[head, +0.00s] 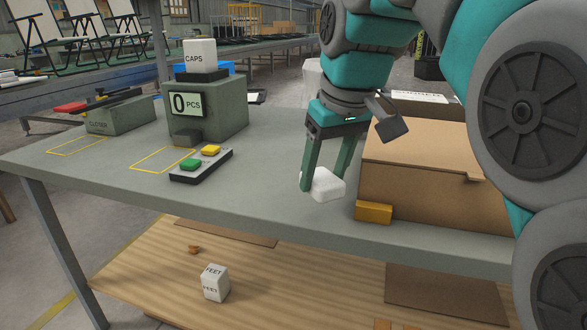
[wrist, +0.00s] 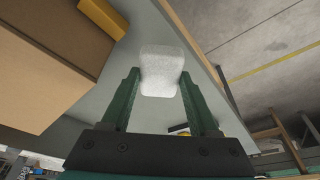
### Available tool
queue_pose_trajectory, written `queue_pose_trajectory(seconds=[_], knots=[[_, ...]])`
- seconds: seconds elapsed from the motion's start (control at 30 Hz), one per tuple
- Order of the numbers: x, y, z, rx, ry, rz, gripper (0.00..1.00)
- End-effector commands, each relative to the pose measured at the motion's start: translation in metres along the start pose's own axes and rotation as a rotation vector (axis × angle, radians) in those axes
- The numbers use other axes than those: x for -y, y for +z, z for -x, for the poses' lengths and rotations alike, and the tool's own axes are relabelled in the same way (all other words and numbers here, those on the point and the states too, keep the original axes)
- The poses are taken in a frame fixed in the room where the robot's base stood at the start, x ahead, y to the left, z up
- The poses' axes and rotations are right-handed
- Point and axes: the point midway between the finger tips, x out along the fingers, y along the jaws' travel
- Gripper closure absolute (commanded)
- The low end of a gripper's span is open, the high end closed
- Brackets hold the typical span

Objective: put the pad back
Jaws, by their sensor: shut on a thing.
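A white, foam-like block (head: 327,187), which looks like the pad, is between the fingertips of my gripper (head: 322,176). My gripper is shut on it, near the front edge of the grey table (head: 270,205). In the wrist view the pad (wrist: 160,66) sits between the two green fingers and sticks out past their tips. From these views I cannot tell whether the pad touches the table top.
A cardboard box (head: 415,170) with a yellow block (head: 373,212) at its corner stands right of my gripper. To the left are a button panel (head: 201,165), a counter reading 0 PCS (head: 205,110) and a CAPS block (head: 200,56). A FEET block (head: 215,284) is on the lower shelf.

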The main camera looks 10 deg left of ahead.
Motion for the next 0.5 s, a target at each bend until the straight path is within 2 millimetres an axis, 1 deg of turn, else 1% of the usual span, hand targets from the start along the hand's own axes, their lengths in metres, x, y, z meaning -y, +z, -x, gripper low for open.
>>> queue_pose_trajectory(seconds=[0.1,0.5], knots=[[0.004,-0.021,-0.008,0.000,-0.001,0.003,0.91],[0.013,-0.088,-0.036,-0.001,0.001,0.003,0.91]])
